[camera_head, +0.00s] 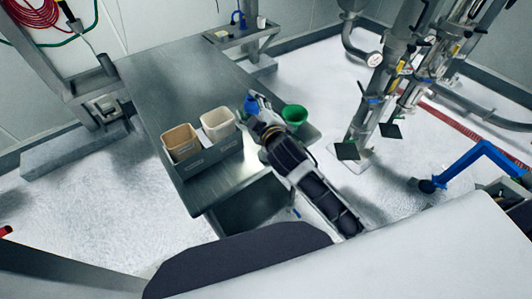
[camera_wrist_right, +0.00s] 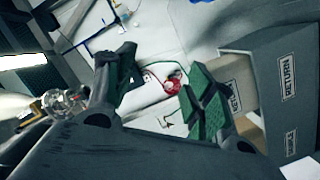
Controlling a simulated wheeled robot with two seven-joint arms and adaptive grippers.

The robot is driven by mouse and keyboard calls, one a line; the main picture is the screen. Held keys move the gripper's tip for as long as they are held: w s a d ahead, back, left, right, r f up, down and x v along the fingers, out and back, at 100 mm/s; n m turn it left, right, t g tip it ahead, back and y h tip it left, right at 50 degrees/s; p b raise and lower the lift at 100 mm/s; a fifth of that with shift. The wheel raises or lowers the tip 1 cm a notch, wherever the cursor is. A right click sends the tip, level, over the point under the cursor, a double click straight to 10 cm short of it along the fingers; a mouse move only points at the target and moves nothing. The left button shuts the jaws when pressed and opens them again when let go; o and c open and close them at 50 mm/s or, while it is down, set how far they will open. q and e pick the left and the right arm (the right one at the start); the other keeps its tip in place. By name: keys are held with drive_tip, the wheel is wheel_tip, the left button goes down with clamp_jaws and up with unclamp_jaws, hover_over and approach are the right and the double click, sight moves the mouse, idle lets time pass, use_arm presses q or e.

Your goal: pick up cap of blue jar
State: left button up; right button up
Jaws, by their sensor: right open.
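A small blue object (camera_head: 251,104), likely the blue jar or its cap, shows on the metal table in the head view, partly hidden by my right gripper (camera_head: 261,103). I cannot tell cap from jar at this size. My right gripper is just to its right. In the right wrist view, my gripper's green-padded fingers (camera_wrist_right: 162,92) stand apart with no object clearly held between them. I cannot make out the blue jar in the wrist view. My left gripper is not in view.
A tan bin (camera_head: 181,143) and a white bin (camera_head: 217,124) stand in a grey holder (camera_head: 211,157) left of the gripper. A green container (camera_head: 294,114) is close on the right. The table's far part (camera_head: 178,80) is clear.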

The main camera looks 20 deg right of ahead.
drive_tip(key=s+a+r+n+y, duration=0.3)
drive_tip(key=a+r+n+y, duration=1)
drive_tip(key=a+r+n, duration=0.3)
drive_tip(key=s+a+f+n+g+y, duration=0.15)
drive_tip(key=s+a+n+g, duration=0.3)
drive_tip(key=n+g, duration=0.5)
drive_tip(key=s+a+f+n+g+y, duration=0.1)
drive_tip(key=s+a+n+g+y, duration=0.35)
drive_tip(key=n, duration=0.75)
drive_tip(key=d+f+n+g+h, duration=0.6)
drive_tip(key=f+n+h, duration=0.4)
drive_tip(key=f, duration=0.4)
drive_tip(key=w+d+f+t+h, duration=0.1)
drive_tip(key=w+d+h, duration=0.1)
drive_tip(key=d, duration=0.5)
drive_tip(key=w+d+f+t+h, duration=0.1)
drive_tip(key=w+d+h, duration=0.2)
drive_tip(key=d+h, duration=0.2)
drive_tip(key=w+d+f+t+h, duration=0.1)
drive_tip(key=w+d+h, duration=0.2)
drive_tip(key=d, duration=0.8)
drive_tip(key=shift+w+t+h, duration=0.25)
drive_tip(key=shift+t+h, duration=0.05)
drive_tip(key=shift+h, duration=0.4)
